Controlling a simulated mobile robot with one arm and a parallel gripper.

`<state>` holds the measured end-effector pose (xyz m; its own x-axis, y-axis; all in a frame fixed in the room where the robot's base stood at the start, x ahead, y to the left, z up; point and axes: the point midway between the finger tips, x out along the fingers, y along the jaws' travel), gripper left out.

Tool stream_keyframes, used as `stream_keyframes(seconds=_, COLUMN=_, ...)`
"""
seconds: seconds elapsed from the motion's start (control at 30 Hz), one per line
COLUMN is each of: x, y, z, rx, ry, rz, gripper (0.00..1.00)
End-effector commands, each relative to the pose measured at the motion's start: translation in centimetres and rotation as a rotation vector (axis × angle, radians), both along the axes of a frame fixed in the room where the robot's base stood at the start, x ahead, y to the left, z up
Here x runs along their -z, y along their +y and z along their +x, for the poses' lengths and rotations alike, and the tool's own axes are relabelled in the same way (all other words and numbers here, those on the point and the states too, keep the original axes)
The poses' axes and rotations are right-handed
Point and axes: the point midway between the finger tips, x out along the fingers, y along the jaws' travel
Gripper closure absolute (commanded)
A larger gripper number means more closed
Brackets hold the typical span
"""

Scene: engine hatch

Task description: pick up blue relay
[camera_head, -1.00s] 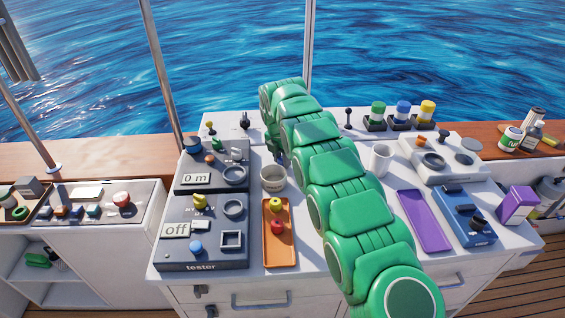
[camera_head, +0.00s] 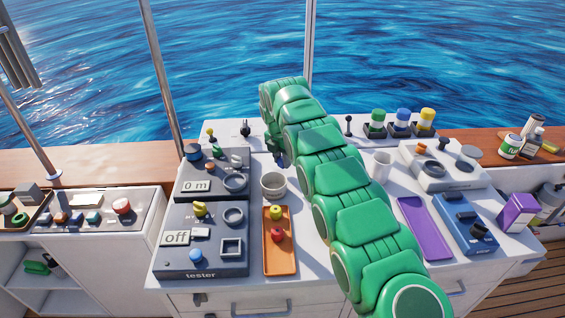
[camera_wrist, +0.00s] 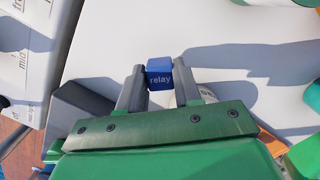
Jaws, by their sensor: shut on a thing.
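The blue relay (camera_wrist: 160,74), a small block with "relay" printed on its side, is between the fingertips of my gripper (camera_wrist: 159,78) in the wrist view. My gripper is shut on it, one grey finger on each side. White console surface shows beyond it, with the gripper's shadow on that surface. I cannot tell how high the relay is held. In the head view my green arm reaches to the back of the console and hides the relay; only a dark bit of my gripper (camera_head: 280,158) shows beside the arm.
A white cup (camera_head: 273,185) stands close to my gripper. Left are the tester (camera_head: 203,262) and a 0 m device. An orange tray (camera_head: 280,264) holds a yellow and a red piece. Right are a white mug (camera_head: 381,163), a purple tray (camera_head: 425,230) and a blue device (camera_head: 465,225).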

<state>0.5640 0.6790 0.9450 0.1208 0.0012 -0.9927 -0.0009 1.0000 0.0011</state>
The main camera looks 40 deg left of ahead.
Motion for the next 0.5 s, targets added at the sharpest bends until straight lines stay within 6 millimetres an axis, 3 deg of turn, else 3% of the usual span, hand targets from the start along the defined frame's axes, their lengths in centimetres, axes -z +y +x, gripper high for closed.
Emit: stream_keyframes(seconds=0.5, x=-1.7, y=-1.2, z=-0.8, rx=0.001, ry=0.002, rz=-0.003, gripper=0.96)
